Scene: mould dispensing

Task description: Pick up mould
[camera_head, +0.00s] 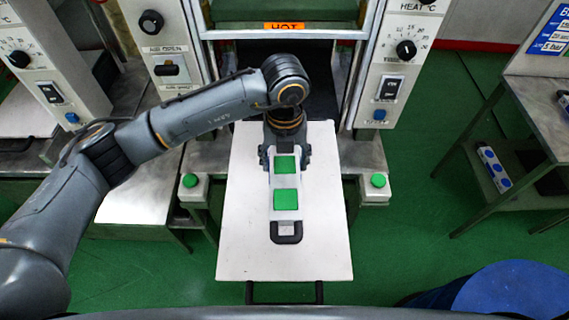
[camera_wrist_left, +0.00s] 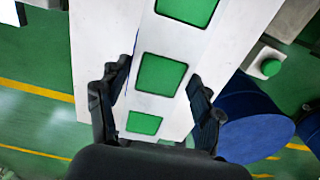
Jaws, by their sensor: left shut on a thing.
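The mould (camera_head: 285,178) is a narrow pale bar with green square inserts and a black loop handle at its near end. It is over the white tray board (camera_head: 240,245) in the head view; I cannot tell whether it rests on the board or is slightly raised. My left gripper (camera_head: 286,158) reaches down over its far part, with fingers on both sides. In the left wrist view the mould (camera_wrist_left: 160,98) lies between the shut fingers of my left gripper (camera_wrist_left: 161,80), and several green squares show. The far end is hidden under the wrist. My right gripper is not in view.
The press (camera_head: 285,50) with an orange HOT label stands behind the board. Green buttons (camera_head: 190,181) (camera_head: 379,180) flank the board. Control panels (camera_head: 400,60) stand on both sides. A dark shelf table (camera_head: 520,110) is at right, and a blue drum (camera_head: 510,290) is at lower right.

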